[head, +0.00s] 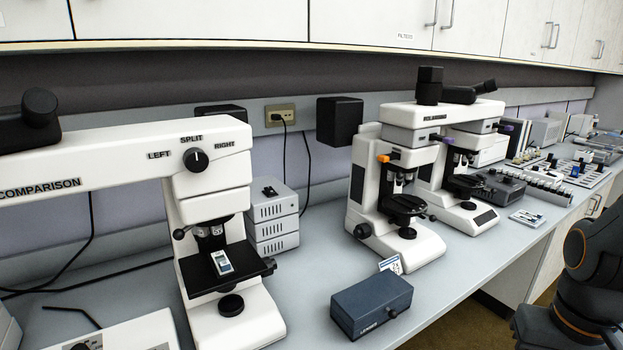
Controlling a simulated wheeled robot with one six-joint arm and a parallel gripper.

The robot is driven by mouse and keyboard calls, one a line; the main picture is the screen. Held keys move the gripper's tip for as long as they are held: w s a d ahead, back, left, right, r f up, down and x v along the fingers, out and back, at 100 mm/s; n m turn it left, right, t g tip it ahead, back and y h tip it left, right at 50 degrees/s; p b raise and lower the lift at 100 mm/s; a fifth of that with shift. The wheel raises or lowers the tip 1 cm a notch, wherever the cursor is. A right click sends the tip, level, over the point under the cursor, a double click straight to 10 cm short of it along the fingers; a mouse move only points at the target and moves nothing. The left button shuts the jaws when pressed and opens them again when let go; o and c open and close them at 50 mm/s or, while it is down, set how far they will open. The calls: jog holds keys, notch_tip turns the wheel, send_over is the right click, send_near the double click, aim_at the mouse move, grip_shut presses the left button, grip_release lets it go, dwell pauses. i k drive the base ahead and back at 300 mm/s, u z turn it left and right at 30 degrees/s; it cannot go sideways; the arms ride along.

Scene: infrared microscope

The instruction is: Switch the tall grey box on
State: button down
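A tall grey box (272,220) with vent slots stands at the back of the bench, just right of the comparison microscope. It looks like stacked grey sections. A small black part (268,190) sits on its top; I cannot tell whether it is a switch or which way it is set. The microscope's column hides part of the box's left side. My gripper is not in view; only dark links of my arm show at the lower right edge, well away from the box.
The white comparison microscope (213,178) stands in front and left of the box. A dark blue box (371,303) lies near the bench's front edge. A double microscope (399,190) stands to the right. Bare bench (312,262) lies between. White cabinets (380,22) hang above.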

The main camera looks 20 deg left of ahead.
aim_at(270, 189)
jog(key=u, duration=0.05)
jog(key=i, duration=0.6)
jog(key=u, duration=0.7)
jog(key=i, duration=0.4)
jog(key=u, duration=0.5)
